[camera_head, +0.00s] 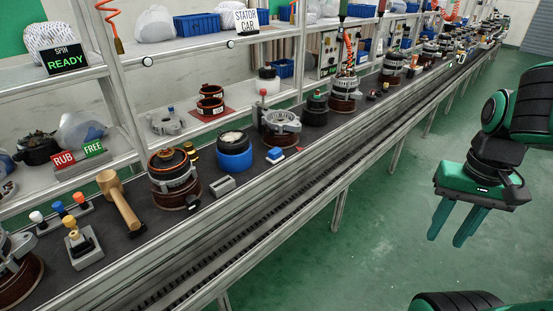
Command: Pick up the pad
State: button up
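A small blue-and-white block (275,155) lies on the dark belt, in front of a grey ribbed alternator housing; it looks like the pad, though no label confirms this. A flat red mat (223,113) lies on the bench behind, with brown rings on it. My gripper (446,240) hangs at the right over the green floor, fingers pointing down. Its fingers are apart with nothing between them. It is well away from the belt and from the block.
Near the block stand a blue-based round part (234,158), a grey slotted block (222,185) and a housing with a red knob (281,127). A wooden mallet (119,203) lies further left. The belt's metal rail (262,205) runs between my gripper and the parts. The floor is clear.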

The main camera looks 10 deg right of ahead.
aim_at(275, 154)
jog(key=z, duration=0.35)
jog(key=i, duration=1.4)
jog(key=z, duration=0.15)
